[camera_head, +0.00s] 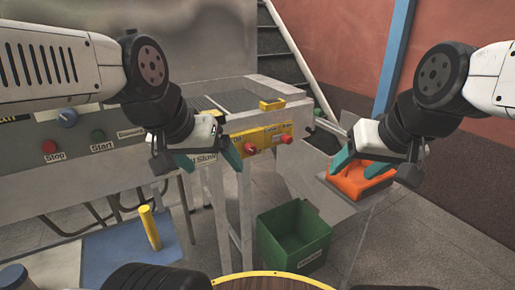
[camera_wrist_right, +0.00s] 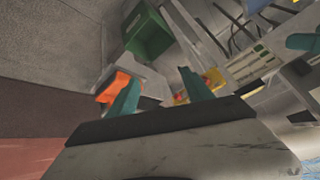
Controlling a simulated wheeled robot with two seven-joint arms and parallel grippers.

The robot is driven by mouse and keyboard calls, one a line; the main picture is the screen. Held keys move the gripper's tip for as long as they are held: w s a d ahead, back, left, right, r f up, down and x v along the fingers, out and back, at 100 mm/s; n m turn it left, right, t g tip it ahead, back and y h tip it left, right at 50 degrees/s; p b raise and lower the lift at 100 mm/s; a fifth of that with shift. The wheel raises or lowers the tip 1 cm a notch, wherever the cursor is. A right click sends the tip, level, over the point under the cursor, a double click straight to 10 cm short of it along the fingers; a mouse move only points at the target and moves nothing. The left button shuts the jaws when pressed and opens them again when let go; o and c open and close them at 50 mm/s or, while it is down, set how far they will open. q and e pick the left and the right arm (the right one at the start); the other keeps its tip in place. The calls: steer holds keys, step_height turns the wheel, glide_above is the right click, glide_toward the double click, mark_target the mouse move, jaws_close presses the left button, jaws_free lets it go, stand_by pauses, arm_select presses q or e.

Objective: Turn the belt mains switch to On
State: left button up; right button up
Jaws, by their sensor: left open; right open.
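A yellow switch panel (camera_head: 270,134) is on the end of the grey conveyor frame. It carries two red knobs, one at its left (camera_head: 250,149) and one at its right (camera_head: 287,139). Their labels are too small to read, so I cannot tell which is the belt mains switch or its setting. My left gripper (camera_head: 212,163) is open and empty, just left of the panel, partly covering a label there. My right gripper (camera_head: 365,160) is open and empty, right of the panel. In the right wrist view its open fingers (camera_wrist_right: 160,98) show, with the yellow panel (camera_wrist_right: 211,79) beyond.
A green bin (camera_head: 292,236) stands on the floor. An orange tray (camera_head: 358,184) lies at right. A yellow post (camera_head: 150,228) stands at lower left.

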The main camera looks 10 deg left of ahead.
steer(key=w+a+f+n+t, duration=0.1)
steer(key=w, duration=0.7)
steer(key=w+a+f+t, duration=0.1)
steer(key=w+t, duration=0.1)
steer(key=w, duration=0.6)
steer(key=n+t+y, duration=0.3)
steer(key=y, duration=0.1)
glide_toward(253, 151)
steer(key=w+d+r, duration=0.3)
steer(key=d+r, duration=0.1)
steer(key=d, duration=0.3)
steer(key=a+f+t+y, duration=0.2)
steer(key=a+f+y, duration=0.2)
steer(key=a+f, duration=0.3)
steer(key=x, duration=0.7)
steer(key=shift+a+f, duration=0.1)
steer(key=shift+a, duration=0.2)
steer(key=shift+c, duration=0.2)
jaws_close()
